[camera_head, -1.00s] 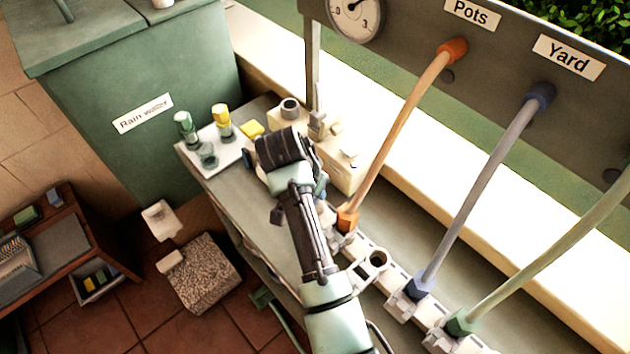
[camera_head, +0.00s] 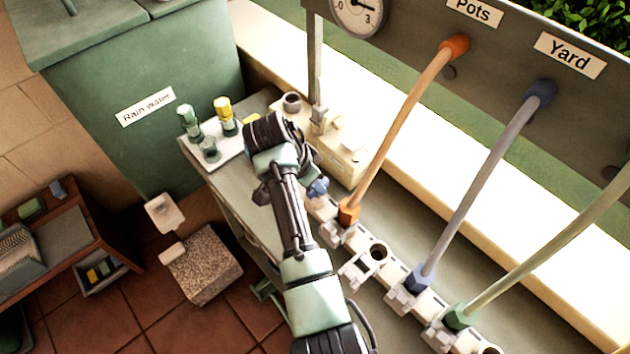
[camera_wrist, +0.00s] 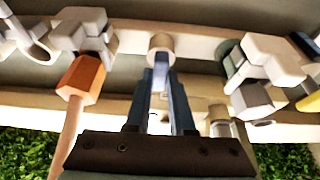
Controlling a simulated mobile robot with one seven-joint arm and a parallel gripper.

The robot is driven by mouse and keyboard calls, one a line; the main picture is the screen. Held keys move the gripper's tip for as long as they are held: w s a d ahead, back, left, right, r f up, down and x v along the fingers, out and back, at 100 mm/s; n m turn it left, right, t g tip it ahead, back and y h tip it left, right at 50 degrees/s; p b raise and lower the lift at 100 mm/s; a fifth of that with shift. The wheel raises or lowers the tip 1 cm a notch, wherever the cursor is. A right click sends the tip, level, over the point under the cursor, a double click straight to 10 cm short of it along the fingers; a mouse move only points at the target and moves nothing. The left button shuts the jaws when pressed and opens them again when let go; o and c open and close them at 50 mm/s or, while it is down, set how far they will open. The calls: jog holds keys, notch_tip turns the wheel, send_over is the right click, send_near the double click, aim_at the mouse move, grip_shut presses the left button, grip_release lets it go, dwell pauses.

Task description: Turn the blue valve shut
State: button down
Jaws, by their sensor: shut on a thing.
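The blue valve (camera_head: 317,188) sits at the far end of the white pipe manifold, just left of the orange hose's lower fitting in the head view. My gripper (camera_wrist: 161,85) is shut on its blue handle (camera_wrist: 161,72) in the wrist view, with a finger on each side. The handle stands out from a round pale hub (camera_wrist: 161,45) on the white pipe. In the head view my arm hides the fingertips and part of the valve.
An orange hose (camera_head: 402,125) rises to the "Pots" port, a blue-grey hose (camera_head: 480,190) to "Yard". A cream box (camera_head: 343,152) stands close behind the valve. A tray (camera_head: 232,157) with small bottles lies beyond. A gauge (camera_head: 357,12) is partly cut off.

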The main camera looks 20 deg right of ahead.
jog(key=shift+d, duration=0.1)
jog(key=c, duration=0.8)
grip_release()
jog(key=v, duration=1.3)
